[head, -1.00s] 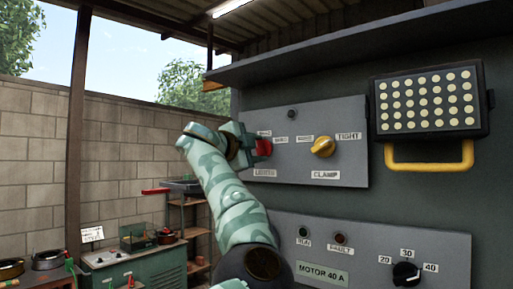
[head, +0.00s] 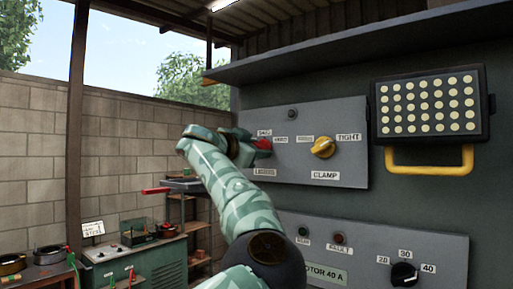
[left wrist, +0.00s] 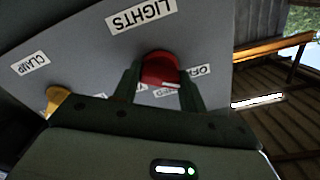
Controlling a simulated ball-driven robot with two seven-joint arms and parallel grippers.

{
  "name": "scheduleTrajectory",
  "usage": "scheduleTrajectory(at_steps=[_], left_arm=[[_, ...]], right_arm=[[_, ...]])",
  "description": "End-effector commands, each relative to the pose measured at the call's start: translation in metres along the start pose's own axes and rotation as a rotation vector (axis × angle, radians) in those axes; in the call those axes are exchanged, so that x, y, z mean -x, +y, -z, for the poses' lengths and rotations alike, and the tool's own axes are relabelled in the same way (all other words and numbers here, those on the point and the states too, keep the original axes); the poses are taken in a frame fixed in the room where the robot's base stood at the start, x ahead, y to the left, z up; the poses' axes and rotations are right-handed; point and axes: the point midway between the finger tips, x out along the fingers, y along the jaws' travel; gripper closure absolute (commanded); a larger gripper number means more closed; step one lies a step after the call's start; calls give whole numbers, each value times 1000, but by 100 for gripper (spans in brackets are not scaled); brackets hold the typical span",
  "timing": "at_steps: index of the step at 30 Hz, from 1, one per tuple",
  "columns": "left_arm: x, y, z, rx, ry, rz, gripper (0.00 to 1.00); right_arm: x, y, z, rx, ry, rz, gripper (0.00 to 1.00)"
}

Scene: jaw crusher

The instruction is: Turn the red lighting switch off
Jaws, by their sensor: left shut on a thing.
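The red lighting switch (head: 263,145) is a red knob on the upper grey panel (head: 225,120), above a LIGHTS label (head: 265,172). My left gripper (head: 254,146) is shut on it. In the left wrist view the red knob (left wrist: 159,68) sits between the two fingers of my left gripper (left wrist: 158,84). A white mark shows on the knob's lower right edge, near partly covered position labels; I cannot tell which position it points to. My right gripper is not in view.
A yellow CLAMP knob (head: 323,147) is right of the red switch. A lamp panel (head: 430,105) with a yellow handle (head: 430,168) hangs farther right. Below is the motor panel (head: 375,240) with a black dial (head: 404,274). A bench (head: 135,262) stands at the left.

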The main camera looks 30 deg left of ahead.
Motion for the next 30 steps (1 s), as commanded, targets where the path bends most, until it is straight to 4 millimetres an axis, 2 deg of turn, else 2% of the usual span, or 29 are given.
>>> scheduleTrajectory(at_steps=[17,18,20,21,30], left_arm=[[-2,3,-6,42,-9,-6,81],[-2,3,-6,42,-10,-6,55],[-2,3,-6,41,-9,-6,39],[-2,3,-5,41,-8,-6,36],[2,1,-3,37,-4,-2,36]], right_arm=[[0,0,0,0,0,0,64],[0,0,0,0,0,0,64],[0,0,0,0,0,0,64],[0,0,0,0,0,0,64],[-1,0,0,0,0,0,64]])
